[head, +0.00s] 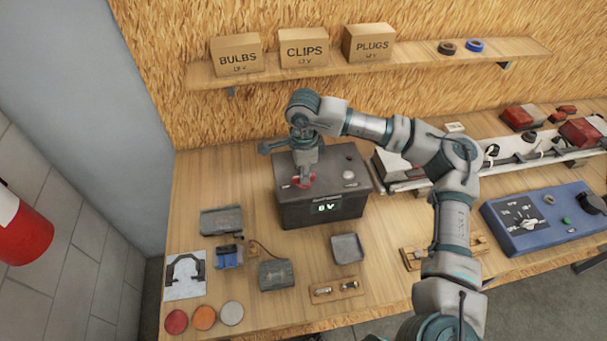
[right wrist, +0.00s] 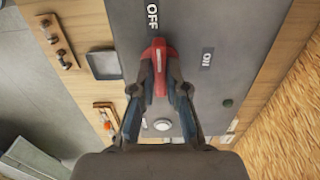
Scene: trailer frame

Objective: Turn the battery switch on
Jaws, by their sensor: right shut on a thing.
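The battery (head: 335,209) is a dark grey box on the workbench, with a green lit display on its front. Its red battery switch (head: 309,181) is on the top at the left, partly hidden by my right gripper (head: 303,176). In the right wrist view, my right gripper (right wrist: 160,88) is shut on the red switch handle (right wrist: 158,52), one finger on each side. The handle's tip points roughly at the OFF label (right wrist: 152,15). The ON label (right wrist: 207,58) is off to the right of the handle. My left gripper is not in view.
A round pale button (head: 349,175) is on the battery top. A grey tray (head: 347,248) and small parts lie in front. A blue panel (head: 540,220) with a dial stands at the right. A shelf (head: 400,62) with boxes hangs behind.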

